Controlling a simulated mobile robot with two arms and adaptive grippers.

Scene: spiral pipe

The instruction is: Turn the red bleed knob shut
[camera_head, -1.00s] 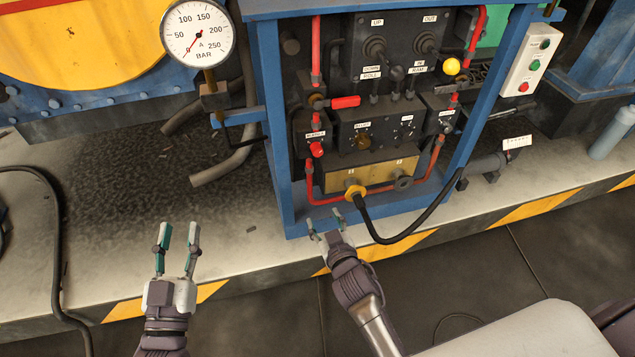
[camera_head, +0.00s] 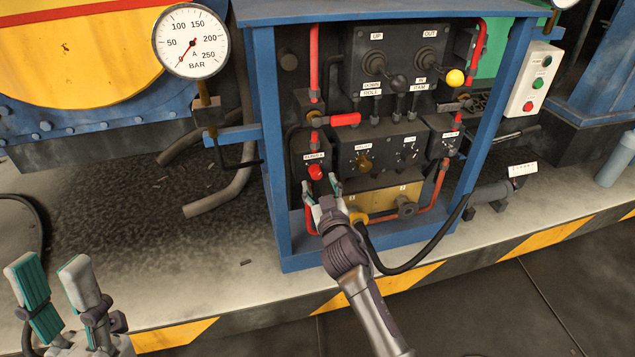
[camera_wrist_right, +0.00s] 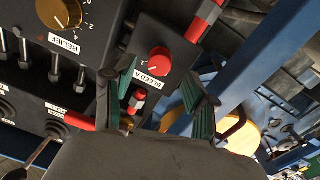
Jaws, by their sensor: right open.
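The red bleed knob (camera_head: 316,173) sits on a dark block at the left of the valve panel. In the right wrist view the red knob (camera_wrist_right: 160,61) shows beside a "BLEED A" label, between and beyond my fingers. My right gripper (camera_head: 321,186) is open, with its fingertips just below the knob in the head view. In the right wrist view the right gripper (camera_wrist_right: 157,70) has nothing between its fingers, and I cannot tell whether they touch the knob. My left gripper (camera_head: 50,264) is open and empty at the lower left, away from the panel.
A blue frame (camera_head: 270,150) surrounds the panel, and red pipes run inside it. A red lever (camera_head: 345,119) sticks out above the knob. A brass relief knob (camera_head: 364,162) is to its right. A black hose (camera_head: 400,267) loops below. A pressure gauge (camera_head: 191,41) stands at left.

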